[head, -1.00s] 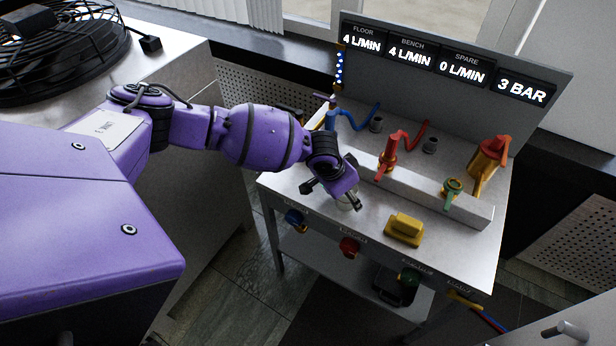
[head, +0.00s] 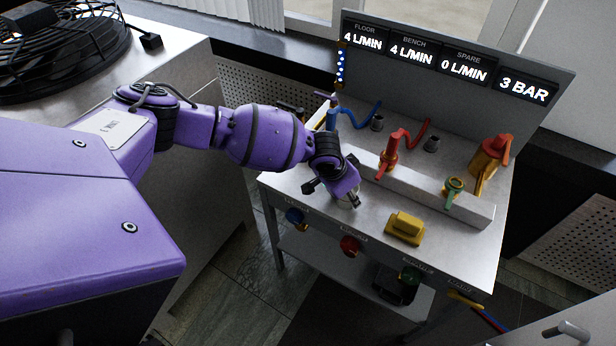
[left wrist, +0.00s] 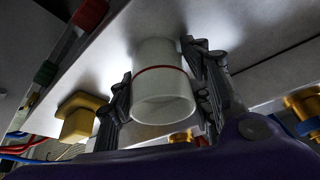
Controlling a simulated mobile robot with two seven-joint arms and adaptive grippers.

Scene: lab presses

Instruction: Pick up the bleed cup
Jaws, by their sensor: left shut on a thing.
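The bleed cup (left wrist: 162,85) is a white cup with a thin red band, seen in the left wrist view between the two fingers of my left gripper (left wrist: 165,92). The fingers touch it on both sides, so the gripper is shut on it. In the head view my left gripper (head: 345,197) is low over the front left part of the bench top, and the cup is mostly hidden behind it. I cannot tell whether the cup is touching the bench. My right gripper does not show.
The grey bench (head: 330,222) carries a yellow block (head: 405,228) right of the gripper. Behind stands a rail (head: 415,183) with a red valve (head: 387,160) and a green one (head: 454,188). Blue, red and green knobs line the bench front. A display panel (head: 450,65) rises at the back.

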